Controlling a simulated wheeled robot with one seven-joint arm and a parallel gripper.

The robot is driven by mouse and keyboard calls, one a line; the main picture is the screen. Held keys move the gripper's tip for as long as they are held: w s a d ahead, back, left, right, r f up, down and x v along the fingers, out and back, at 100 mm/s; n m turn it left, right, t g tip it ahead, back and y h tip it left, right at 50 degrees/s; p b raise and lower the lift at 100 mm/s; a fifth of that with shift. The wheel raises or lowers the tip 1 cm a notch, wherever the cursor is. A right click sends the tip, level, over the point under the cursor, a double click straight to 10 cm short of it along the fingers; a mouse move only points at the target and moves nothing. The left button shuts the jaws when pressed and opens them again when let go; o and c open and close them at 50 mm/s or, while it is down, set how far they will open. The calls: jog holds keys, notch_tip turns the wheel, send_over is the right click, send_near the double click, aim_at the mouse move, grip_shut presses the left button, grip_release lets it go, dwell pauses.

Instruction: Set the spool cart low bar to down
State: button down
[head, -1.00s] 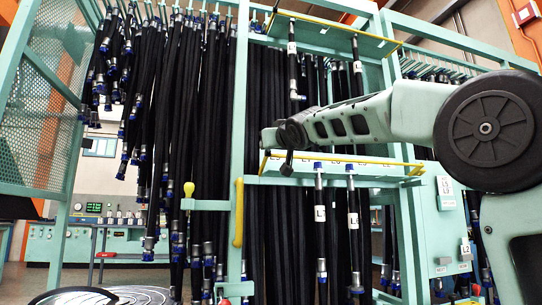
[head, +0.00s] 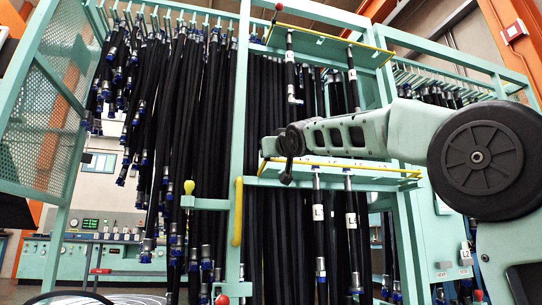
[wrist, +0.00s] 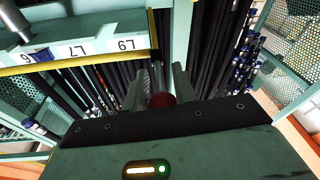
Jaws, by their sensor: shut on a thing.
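The spool cart's low bar (head: 345,167) is a thin yellow rail around the lower green shelf, in the middle of the head view. A yellow bar along the labelled shelf also shows in the wrist view (wrist: 75,62). My gripper (head: 287,172) is at the left end of this shelf, fingers pointing down. In the wrist view my gripper (wrist: 159,85) is shut on a red knob (wrist: 162,99) between its two grey fingers. The knob is hidden by my gripper in the head view; its join to the low bar does not show.
An upper shelf has its own yellow bar (head: 335,35) and red knob (head: 278,6). Black hoses (head: 190,140) hang densely on the left and behind. A yellow upright handle (head: 238,212) and a yellow-green knob (head: 189,187) stand left of my gripper. Green posts frame the cart.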

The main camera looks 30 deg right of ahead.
jog(key=shift+a+f+b, duration=0.1)
jog(key=shift+f+b, duration=1.05)
jog(key=shift+f, duration=0.2)
jog(key=shift+a+f, duration=0.1)
jog(key=shift+a, duration=0.1)
jog(key=c, duration=1.1)
grip_release()
jog(key=shift+d, duration=0.1)
jog(key=shift+b+v, duration=4.8)
jog(key=shift+v, duration=3.95)
